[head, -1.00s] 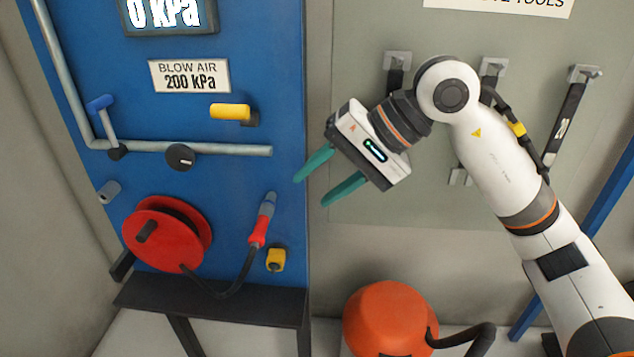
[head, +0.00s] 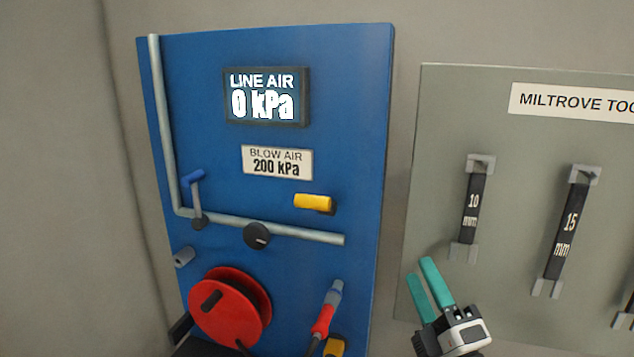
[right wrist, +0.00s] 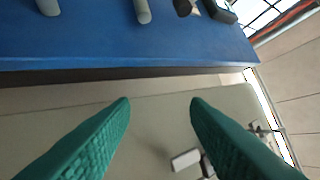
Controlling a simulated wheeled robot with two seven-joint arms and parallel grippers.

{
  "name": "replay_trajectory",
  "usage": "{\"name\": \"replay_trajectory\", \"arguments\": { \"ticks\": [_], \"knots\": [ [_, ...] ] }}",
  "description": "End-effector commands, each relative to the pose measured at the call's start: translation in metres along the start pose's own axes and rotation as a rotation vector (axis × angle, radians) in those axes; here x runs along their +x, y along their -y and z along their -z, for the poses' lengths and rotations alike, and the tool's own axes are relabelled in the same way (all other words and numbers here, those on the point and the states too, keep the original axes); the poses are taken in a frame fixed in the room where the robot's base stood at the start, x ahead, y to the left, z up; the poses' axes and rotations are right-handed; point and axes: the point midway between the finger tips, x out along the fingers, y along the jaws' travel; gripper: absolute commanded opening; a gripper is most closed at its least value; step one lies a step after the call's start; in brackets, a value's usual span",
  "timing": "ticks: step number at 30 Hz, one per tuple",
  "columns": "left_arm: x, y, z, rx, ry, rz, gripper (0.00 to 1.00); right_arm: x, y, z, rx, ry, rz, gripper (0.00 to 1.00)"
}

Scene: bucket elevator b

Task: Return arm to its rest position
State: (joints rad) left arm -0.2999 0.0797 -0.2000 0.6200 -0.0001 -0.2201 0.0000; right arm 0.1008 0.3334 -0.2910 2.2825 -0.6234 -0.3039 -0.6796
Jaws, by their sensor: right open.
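My right gripper (head: 432,283) shows at the bottom right of the head view, with two teal fingers pointing up and a little left. It is open and empty, in front of the lower left part of the grey tool board (head: 430,130). Its two fingers also show apart in the right wrist view (right wrist: 160,125), with nothing between them. Most of the right arm is below the head view's edge. My left gripper is in neither view.
The blue air panel (head: 345,120) stands left of the gripper, with a display (head: 265,97), a yellow handle (head: 313,202), a black knob (head: 257,235), a red reel (head: 222,308) and a red-grey nozzle (head: 326,312). Wrenches marked 10 (head: 471,210) and 15 mm (head: 568,225) hang on the board.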

Motion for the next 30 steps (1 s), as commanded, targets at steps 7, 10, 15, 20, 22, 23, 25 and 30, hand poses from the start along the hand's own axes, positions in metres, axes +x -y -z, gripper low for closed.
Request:
{"name": "replay_trajectory", "arguments": {
  "ticks": [7, 10, 15, 20, 22, 23, 25, 30],
  "knots": [
    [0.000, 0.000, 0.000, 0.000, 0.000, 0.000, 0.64, -0.131, -0.134, 0.043, 0.640, -0.557, -0.581, 0.42],
    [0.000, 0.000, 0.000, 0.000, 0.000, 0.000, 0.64, -0.193, -0.166, 0.038, 0.809, -0.765, -0.765, 0.42],
    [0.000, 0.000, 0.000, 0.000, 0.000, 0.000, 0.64, -0.276, -0.188, 0.020, 0.984, -1.045, -0.990, 0.42],
    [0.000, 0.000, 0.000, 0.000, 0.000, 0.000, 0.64, -0.338, -0.191, 0.000, 1.078, -1.258, -1.150, 0.42],
    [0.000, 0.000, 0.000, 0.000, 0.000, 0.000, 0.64, -0.362, -0.188, -0.008, 1.107, -1.346, -1.213, 0.42],
    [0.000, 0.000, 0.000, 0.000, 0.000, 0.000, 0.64, -0.372, -0.186, -0.012, 1.118, -1.384, -1.239, 0.42],
    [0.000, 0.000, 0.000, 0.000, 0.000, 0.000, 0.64, -0.389, -0.192, -0.018, 1.129, -1.443, -1.283, 0.42],
    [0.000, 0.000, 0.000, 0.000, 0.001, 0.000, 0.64, -0.400, -0.244, -0.015, 1.116, -1.446, -1.297, 0.42]
  ]
}}
